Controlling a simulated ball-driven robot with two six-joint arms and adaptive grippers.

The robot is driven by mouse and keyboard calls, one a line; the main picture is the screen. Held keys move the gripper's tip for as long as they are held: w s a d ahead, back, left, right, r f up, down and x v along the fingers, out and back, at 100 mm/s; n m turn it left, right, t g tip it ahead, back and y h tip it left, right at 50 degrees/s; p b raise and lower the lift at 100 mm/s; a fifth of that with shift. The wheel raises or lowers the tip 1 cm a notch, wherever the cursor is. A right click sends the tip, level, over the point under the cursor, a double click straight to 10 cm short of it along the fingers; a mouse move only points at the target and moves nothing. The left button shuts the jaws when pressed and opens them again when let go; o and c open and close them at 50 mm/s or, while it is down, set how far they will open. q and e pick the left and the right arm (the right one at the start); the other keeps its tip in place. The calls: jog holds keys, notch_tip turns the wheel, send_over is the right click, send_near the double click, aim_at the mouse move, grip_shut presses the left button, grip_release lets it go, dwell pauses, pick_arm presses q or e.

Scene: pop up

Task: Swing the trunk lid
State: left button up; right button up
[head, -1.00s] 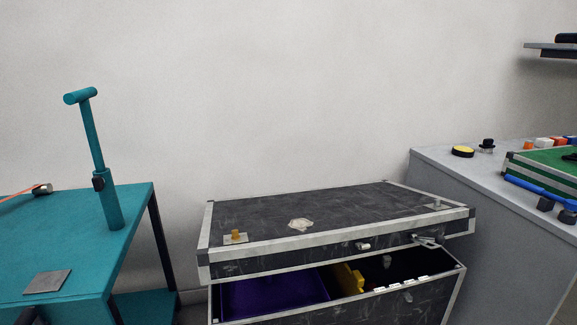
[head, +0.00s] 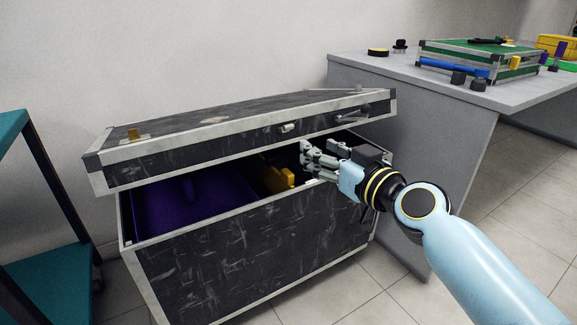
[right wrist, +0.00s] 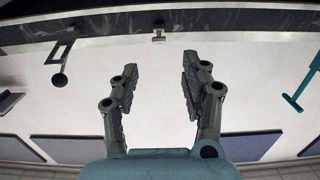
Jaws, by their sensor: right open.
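The black trunk (head: 250,250) with pale metal edges stands on the floor. Its lid (head: 230,118) is raised a little, with a gap at the front showing the inside. The lid's front edge has a small latch (head: 288,128) and a lever-like handle (head: 352,115). My right gripper (head: 317,149) is open and empty, just below the lid's front edge, right of the middle. I cannot tell whether it touches the lid. In the right wrist view, its spread fingers (right wrist: 160,66) point toward a dark, metal-edged strip (right wrist: 230,20) with a small fitting. My left gripper is out of view.
Inside the trunk are a purple lining or tray (head: 190,200) and a yellow piece (head: 278,173). A grey bench (head: 400,78) with a green-topped case (head: 480,60) stands close on the right. A teal frame (head: 60,275) stands at left. Floor is clear in front.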

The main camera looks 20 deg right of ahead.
aim_at(290, 126)
jog(key=x, duration=0.3)
jog(key=b+x, duration=0.1)
jog(key=x, duration=0.3)
jog(key=b+x, duration=0.1)
jog(key=x, duration=0.3)
jog(key=shift+w+r, duration=0.25)
jog(key=shift+r, duration=0.1)
jog(key=shift+w+a, duration=0.1)
jog(key=shift+w, duration=0.35)
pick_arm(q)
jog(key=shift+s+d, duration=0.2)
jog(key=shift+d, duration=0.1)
pick_arm(e)
jog(key=shift+c, duration=0.2)
grip_shut()
